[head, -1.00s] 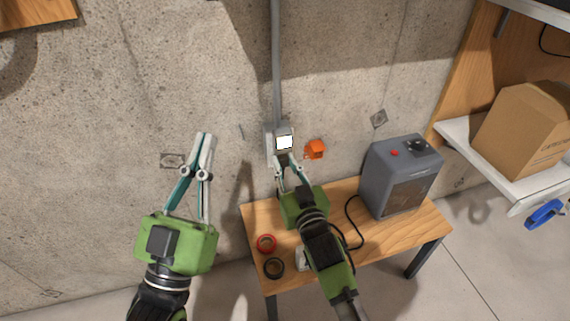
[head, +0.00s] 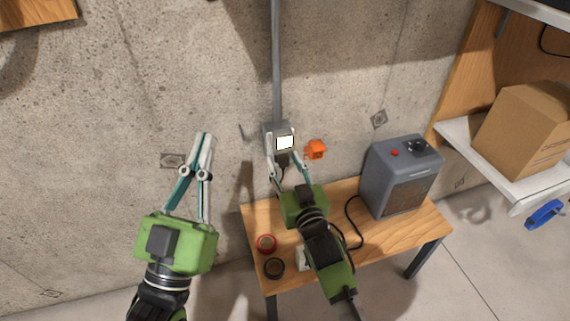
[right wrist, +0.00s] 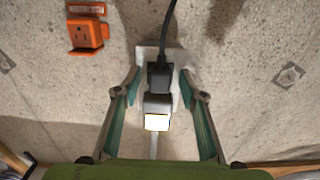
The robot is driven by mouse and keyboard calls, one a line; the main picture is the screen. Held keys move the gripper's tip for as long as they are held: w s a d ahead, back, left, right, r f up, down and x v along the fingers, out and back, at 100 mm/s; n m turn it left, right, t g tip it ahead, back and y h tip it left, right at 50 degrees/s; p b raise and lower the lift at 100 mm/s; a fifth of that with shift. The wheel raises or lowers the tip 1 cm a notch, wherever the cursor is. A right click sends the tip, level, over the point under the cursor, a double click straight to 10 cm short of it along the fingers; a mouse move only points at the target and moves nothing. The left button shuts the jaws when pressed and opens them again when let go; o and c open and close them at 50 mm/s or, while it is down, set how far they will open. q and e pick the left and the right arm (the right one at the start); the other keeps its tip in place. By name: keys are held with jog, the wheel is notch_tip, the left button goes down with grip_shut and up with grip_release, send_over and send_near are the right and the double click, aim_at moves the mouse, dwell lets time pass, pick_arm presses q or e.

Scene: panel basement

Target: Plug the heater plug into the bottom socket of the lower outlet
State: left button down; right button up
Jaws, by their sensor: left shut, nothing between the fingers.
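The black heater plug (right wrist: 159,76) sits against the white wall outlet plate (right wrist: 175,56), at the outlet's lower end; its cord hangs down. In the head view the plug (head: 282,159) shows just below a grey box with a lit white face (head: 285,142). That box (right wrist: 156,106) covers the rest of the outlet. I cannot tell how deep the plug's pins sit. My right gripper (head: 288,168) is open, its fingers on either side of the plug and apart from it. My left gripper (head: 204,138) is shut and empty in front of the bare wall at left.
An orange outlet (head: 316,150) is on the wall just right of the plug. A cardboard box (head: 525,130) is on the right shelf.

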jog(key=shift+s, duration=0.1)
jog(key=v, duration=1.1)
jog(key=shift+s, duration=0.35)
jog(key=shift+d, duration=0.15)
